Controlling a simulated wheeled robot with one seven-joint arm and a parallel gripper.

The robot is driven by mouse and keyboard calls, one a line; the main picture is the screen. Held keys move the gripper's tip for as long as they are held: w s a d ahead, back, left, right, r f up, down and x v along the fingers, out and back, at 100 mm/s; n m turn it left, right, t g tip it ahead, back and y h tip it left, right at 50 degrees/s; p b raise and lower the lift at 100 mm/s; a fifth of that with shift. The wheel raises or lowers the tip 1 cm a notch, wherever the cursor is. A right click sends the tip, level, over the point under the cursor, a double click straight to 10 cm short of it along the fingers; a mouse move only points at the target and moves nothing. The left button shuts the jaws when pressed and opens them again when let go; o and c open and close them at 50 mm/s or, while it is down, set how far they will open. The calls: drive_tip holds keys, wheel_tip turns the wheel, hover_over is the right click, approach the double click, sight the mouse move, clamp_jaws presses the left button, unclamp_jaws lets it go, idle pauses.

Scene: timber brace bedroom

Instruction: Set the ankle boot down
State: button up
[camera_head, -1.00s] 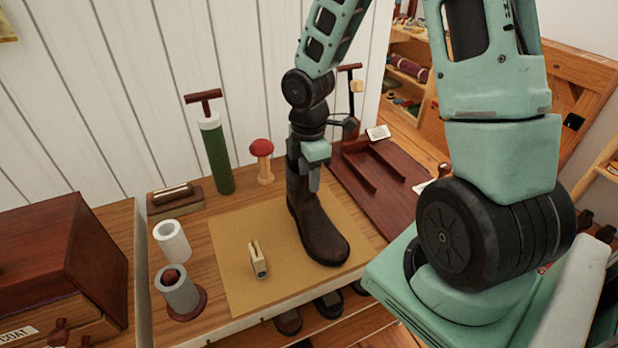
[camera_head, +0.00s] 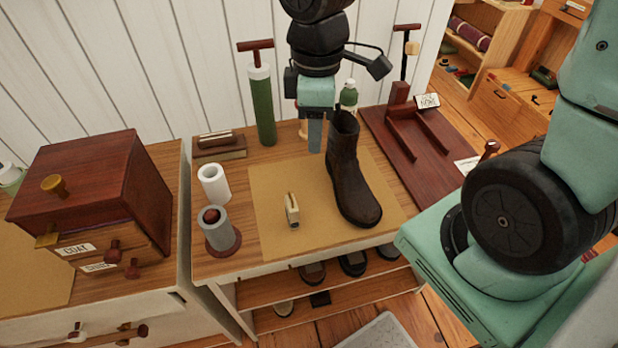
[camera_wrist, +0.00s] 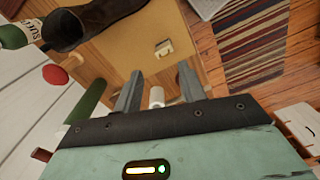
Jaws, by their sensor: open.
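The dark brown ankle boot (camera_head: 352,180) stands upright on the tan mat (camera_head: 275,190) on the wooden bench, its toe toward the front right. In the wrist view the boot (camera_wrist: 95,22) shows at the top left, with its dark open top facing the camera. My gripper (camera_head: 315,138) is just left of the boot shaft, apart from it, fingers pointing down. In the wrist view my gripper (camera_wrist: 160,85) has its two fingers spread with nothing held between them.
A small cream clip-like object (camera_head: 292,211) stands on the mat. A white roll (camera_head: 213,184) and grey cylinder (camera_head: 217,229) stand left. A green cylinder with a T-handle (camera_head: 262,105) stands behind. A dark red wooden stand (camera_head: 440,165) lies right of the boot.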

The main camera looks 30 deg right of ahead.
drive_tip(key=s+a+r+m, duration=0.1)
drive_tip(key=s+a+m, duration=0.3)
drive_tip(key=s+a, duration=0.5)
drive_tip(key=s, duration=0.3)
drive_tip(key=shift+r, duration=0.15)
drive_tip(key=shift+w, duration=0.1)
idle(0.4)
